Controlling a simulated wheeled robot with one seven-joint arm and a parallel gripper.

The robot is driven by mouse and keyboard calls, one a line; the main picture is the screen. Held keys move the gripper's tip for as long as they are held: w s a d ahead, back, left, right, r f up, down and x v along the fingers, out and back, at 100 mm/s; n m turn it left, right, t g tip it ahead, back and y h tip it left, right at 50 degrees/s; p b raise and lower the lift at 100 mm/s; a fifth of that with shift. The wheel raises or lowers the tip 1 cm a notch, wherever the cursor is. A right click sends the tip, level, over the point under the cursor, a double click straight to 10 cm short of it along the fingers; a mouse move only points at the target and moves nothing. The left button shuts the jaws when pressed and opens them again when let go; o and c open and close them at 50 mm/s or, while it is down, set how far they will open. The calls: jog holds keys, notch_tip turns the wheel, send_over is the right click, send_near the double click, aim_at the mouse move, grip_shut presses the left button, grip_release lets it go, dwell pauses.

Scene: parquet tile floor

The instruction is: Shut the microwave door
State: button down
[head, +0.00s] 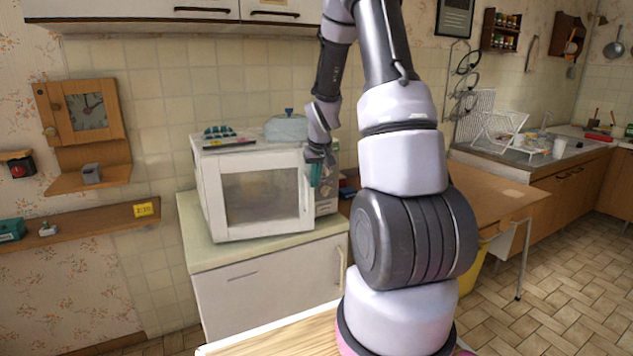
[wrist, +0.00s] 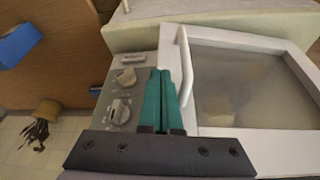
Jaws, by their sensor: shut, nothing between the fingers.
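The white microwave (head: 235,140) stands on a counter in the head view. Its door (head: 260,233), with a window, looks closed or nearly closed against the body; I cannot tell whether a small gap is left. In the wrist view the door (wrist: 240,143) fills the right, with its white handle (wrist: 184,65) along the edge and the grey knob panel (wrist: 122,95) to its left. My gripper (head: 318,174) is at the door's right edge in the head view. In the wrist view its teal fingers (wrist: 164,75) are together and empty, just beside the handle, over the panel's edge.
A pale counter (head: 215,255) carries the microwave. A wooden table (head: 490,200) is to the right. In the wrist view a blue object (wrist: 18,43) lies on the wooden surface at upper left.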

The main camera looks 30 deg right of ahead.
jog(key=shift+w, duration=0.1)
jog(key=w, duration=0.1)
jog(key=w+n, duration=0.1)
jog(key=w, duration=0.2)
jog(key=shift+d+n+y, duration=0.3)
jog(key=shift+d, duration=0.1)
jog(key=shift+s, duration=0.1)
